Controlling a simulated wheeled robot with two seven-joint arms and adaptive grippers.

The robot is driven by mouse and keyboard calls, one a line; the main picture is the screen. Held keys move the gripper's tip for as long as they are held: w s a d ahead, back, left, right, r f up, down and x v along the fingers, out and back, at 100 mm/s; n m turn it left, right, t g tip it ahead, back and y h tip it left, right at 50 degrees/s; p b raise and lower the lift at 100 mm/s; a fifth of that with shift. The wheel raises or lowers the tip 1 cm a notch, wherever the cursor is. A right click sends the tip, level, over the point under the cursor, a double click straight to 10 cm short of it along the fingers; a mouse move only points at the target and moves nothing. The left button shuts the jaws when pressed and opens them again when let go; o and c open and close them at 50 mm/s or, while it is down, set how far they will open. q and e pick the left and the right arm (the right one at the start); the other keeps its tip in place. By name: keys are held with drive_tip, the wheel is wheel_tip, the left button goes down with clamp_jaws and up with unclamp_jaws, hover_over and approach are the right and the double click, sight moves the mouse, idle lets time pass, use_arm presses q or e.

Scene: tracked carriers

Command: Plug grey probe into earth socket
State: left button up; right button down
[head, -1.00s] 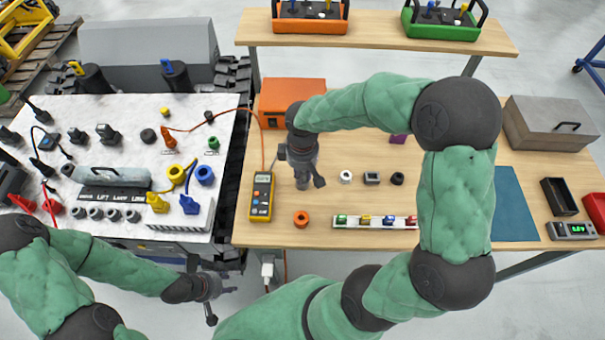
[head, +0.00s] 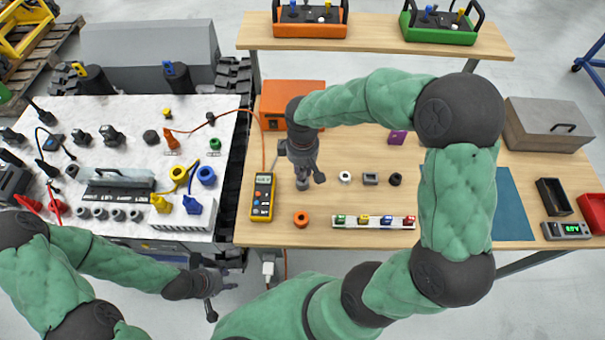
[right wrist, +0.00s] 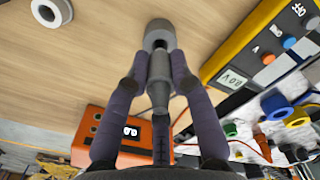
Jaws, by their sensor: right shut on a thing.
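The grey probe (right wrist: 159,92) is between the fingers of my right gripper (right wrist: 160,70), which is shut on it. In the right wrist view its far end meets a wider grey collar (right wrist: 159,34) at the table; I cannot tell whether it is still seated there. In the head view my right gripper (head: 303,165) points down, right of the yellow meter (head: 262,197). A green socket (head: 215,144) is on the white panel to the left; its small label is unreadable, so I cannot confirm it is the earth socket. My left gripper (head: 208,283) is open and empty, below the panel.
Orange (head: 301,219), white (head: 345,177) and black (head: 395,179) rings are on the wooden table near the right gripper. An orange box (head: 292,98) is behind it. Several plugs and cables crowd the white panel.

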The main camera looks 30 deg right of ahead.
drive_tip(key=shift+r, duration=0.1)
drive_tip(key=shift+r+p, duration=1.55)
drive_tip(key=shift+r, duration=0.15)
drive_tip(key=shift+f, duration=0.1)
idle(0.4)
drive_tip(key=c, duration=1.7)
unclamp_jaws()
clamp_jaws()
